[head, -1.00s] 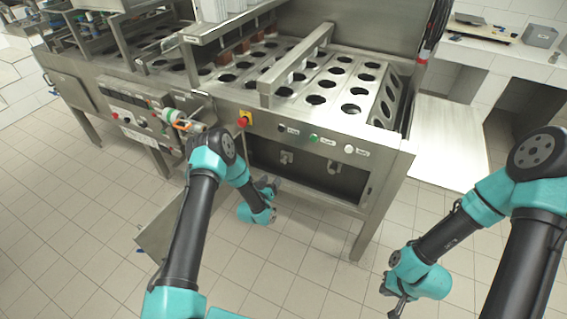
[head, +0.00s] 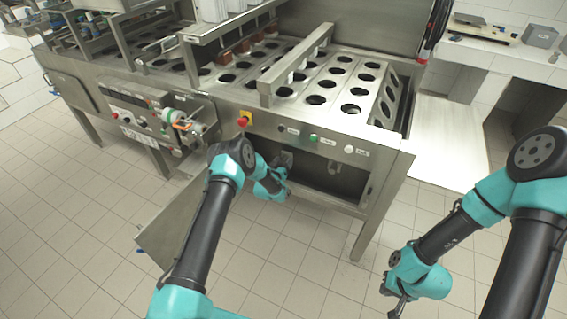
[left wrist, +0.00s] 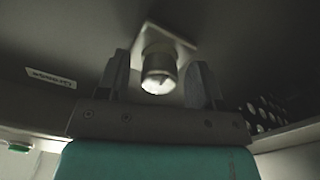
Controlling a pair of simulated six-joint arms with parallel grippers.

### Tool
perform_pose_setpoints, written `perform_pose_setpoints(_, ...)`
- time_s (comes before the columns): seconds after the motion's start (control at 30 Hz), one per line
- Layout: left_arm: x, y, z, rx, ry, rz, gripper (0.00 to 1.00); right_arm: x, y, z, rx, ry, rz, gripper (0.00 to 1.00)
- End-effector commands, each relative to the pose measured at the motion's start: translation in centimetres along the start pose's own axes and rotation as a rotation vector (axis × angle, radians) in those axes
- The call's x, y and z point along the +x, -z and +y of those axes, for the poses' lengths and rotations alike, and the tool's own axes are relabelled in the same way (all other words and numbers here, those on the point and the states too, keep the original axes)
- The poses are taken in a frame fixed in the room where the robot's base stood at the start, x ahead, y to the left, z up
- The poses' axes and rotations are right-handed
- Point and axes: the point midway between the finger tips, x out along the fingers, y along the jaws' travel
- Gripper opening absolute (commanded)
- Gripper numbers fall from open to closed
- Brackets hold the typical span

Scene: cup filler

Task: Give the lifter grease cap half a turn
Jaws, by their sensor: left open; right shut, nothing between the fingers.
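In the left wrist view a round, pale metal cap (left wrist: 158,76) stands out from a square plate (left wrist: 180,42) on a dark panel. A small bright mark shows on its end face. My left gripper (left wrist: 160,68) is open, with one finger on each side of the cap; gaps show between the fingers and the cap. In the head view my left gripper (head: 284,160) is at the open bay under the machine's front and hides the fitting there. My right gripper (head: 396,303) is shut and empty, low over the floor at the right.
A second fitting (head: 333,167) shows in the bay, right of my left gripper. Above are a red stop button (head: 243,121), a green button (head: 313,138) and a white button (head: 348,149). An opened metal door (head: 178,222) hangs at the left. A label (left wrist: 50,78) is too blurred to read.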

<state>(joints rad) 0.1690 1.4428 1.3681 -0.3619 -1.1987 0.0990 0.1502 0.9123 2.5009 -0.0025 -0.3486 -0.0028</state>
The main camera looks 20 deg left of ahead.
Motion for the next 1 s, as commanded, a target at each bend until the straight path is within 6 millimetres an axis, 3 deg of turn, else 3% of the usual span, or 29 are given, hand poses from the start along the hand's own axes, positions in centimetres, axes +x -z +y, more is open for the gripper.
perform_pose_setpoints(0.23,0.05,0.02,0.01,0.000,0.000,0.000,0.60,0.00,0.00,0.00,0.000,0.000,0.000,0.00)
perform_pose_setpoints(0.73,0.04,0.03,0.02,0.001,-0.001,0.000,0.13,0.00,0.00,0.00,0.000,0.000,0.000,0.00)
perform_pose_setpoints(1.0,0.05,0.01,0.00,0.063,-0.001,0.000,0.11,0.00,0.00,0.00,0.000,0.000,0.000,0.00)
